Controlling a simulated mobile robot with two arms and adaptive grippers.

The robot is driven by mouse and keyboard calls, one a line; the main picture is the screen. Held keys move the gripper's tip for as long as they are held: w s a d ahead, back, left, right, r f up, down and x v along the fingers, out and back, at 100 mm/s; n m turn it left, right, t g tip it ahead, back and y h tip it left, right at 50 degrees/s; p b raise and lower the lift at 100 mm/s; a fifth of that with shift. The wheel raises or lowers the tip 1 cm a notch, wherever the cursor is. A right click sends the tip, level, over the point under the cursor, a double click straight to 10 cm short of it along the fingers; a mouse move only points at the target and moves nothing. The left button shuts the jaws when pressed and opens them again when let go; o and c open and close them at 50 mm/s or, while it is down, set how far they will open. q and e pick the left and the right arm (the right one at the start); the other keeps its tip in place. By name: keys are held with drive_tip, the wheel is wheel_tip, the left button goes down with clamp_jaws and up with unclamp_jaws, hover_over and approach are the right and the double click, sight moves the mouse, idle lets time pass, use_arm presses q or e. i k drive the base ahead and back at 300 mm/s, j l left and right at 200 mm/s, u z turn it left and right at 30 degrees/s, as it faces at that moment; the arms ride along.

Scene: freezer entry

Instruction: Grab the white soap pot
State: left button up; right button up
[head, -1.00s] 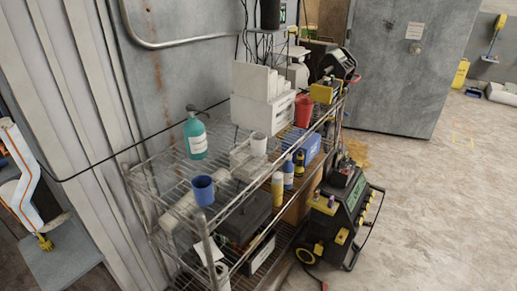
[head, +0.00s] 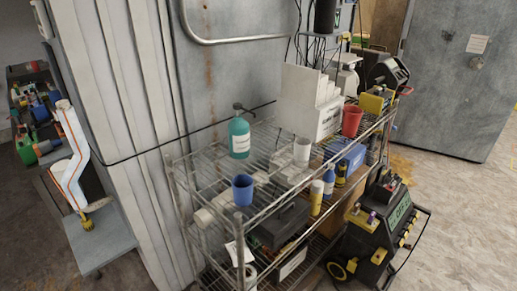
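A white cylindrical pot (head: 302,150) stands upright on the top wire shelf, in front of the white box. It is small here, and I cannot tell if it is the soap pot. A teal pump bottle (head: 239,138) with a dark pump and a white label stands on the same shelf to its left. A blue cup (head: 242,190) stands nearer, at the front edge. Neither of my grippers is in view.
The metal wire rack (head: 185,190) stands against the grey wall. Its top also holds a white box (head: 308,103) and a red cup (head: 351,120). A black wheeled machine (head: 385,225) stands right of the rack. Floor at far right is clear.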

sight(302, 144)
drive_tip(key=i+l+u, duration=0.15)
drive_tip(key=l+u, duration=0.2)
drive_tip(key=i+l+u, duration=0.15)
drive_tip(key=l+u, duration=0.5)
drive_tip(key=i, duration=0.05)
